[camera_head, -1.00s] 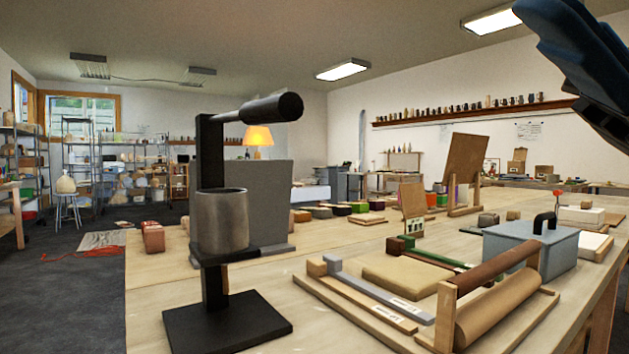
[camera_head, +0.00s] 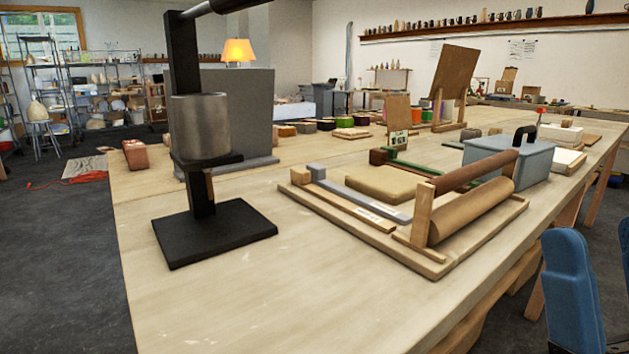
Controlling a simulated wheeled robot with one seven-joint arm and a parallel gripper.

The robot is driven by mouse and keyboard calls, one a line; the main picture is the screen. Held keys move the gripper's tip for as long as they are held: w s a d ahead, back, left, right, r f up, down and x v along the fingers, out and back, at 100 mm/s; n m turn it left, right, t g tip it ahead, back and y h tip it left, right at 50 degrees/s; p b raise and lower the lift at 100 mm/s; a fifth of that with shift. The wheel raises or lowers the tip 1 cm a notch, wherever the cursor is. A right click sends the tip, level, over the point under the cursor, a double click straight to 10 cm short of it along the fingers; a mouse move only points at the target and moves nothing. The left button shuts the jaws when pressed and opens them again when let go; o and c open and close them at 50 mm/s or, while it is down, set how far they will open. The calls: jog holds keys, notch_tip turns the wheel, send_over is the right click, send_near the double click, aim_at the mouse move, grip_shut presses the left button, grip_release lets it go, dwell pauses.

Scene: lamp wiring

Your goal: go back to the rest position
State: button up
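My gripper (camera_head: 597,238) is at the lower right edge of the head view, beside the table's right side. Its blue fingers point upward, and one is cut off by the picture edge. A gap shows between them, and nothing is seen in it. A lit lamp with an orange shade (camera_head: 238,50) stands farther back, partly hidden behind a grey panel (camera_head: 250,115). The rest of my arm is out of view.
The wooden table (camera_head: 290,285) bears a black stand with a grey cup (camera_head: 201,127), a slab roller frame (camera_head: 420,265) and a blue-grey toolbox (camera_head: 535,160). The table's front is bare. Floor shows at left, with a red cord (camera_head: 80,178).

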jog(key=s+f+m+g+h, duration=0.3)
jog(key=s+f+g, duration=0.1)
jog(key=f, duration=0.5)
jog(key=s+f+m+g+h, duration=0.3)
jog(key=s+f+g, duration=0.1)
jog(key=f, duration=0.4)
jog(key=s+d+f+n+g, duration=0.1)
jog(key=s+f+g, duration=0.6)
jog(key=s+f, duration=0.45)
notch_tip(320, 180, up, 15)
jog(key=s+p, duration=0.2)
jog(key=p, duration=1.2)
jog(key=shift+s+d+y, duration=0.15)
jog(key=shift+y, duration=0.25)
